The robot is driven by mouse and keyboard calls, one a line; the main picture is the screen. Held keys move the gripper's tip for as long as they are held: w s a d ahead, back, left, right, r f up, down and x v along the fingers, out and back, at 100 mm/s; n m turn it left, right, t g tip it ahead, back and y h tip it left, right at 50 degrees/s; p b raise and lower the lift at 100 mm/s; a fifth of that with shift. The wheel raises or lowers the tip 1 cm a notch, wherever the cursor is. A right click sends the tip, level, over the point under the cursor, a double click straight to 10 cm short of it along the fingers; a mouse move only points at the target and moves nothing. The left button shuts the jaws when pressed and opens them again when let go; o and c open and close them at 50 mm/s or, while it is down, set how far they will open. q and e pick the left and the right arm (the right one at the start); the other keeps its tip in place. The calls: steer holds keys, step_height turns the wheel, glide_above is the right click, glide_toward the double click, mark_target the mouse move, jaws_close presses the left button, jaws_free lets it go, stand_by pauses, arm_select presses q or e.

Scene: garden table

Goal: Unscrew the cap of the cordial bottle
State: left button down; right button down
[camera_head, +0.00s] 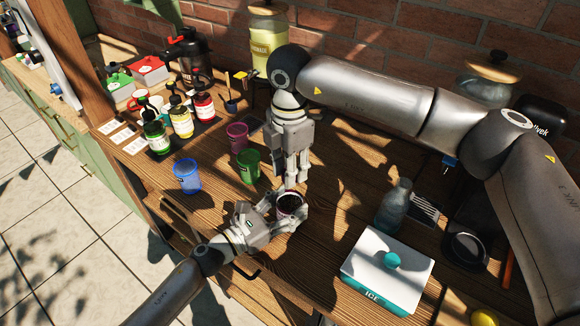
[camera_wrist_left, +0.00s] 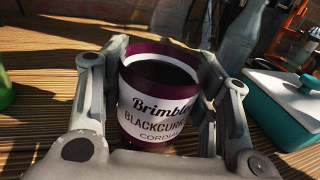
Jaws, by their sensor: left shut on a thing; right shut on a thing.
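The cordial bottle (camera_head: 293,207) has a dark body and a purple and white label. Its blackcurrant cordial label (camera_wrist_left: 150,112) faces the left wrist camera. My left gripper (camera_head: 272,217) is shut around the bottle's body, with a finger on either side in the left wrist view (camera_wrist_left: 155,100). My right gripper (camera_head: 291,183) comes down from above, shut, with its fingertips at the top of the bottle. The cap is hidden at those fingertips, and I cannot see whether it is still on the bottle's neck. The right gripper does not show in the left wrist view.
Blue (camera_head: 187,177), green (camera_head: 248,167) and purple (camera_head: 237,136) tumblers stand left of the grippers. A white and teal ice box (camera_head: 360,262) and a glass bottle (camera_head: 395,205) stand to the right.

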steer(key=n, duration=1.3)
steer(key=shift+n, duration=0.4)
steer(key=n, duration=1.3)
steer(key=shift+r+n, duration=0.1)
steer(key=shift+n, duration=0.3)
steer(key=n, duration=2.1)
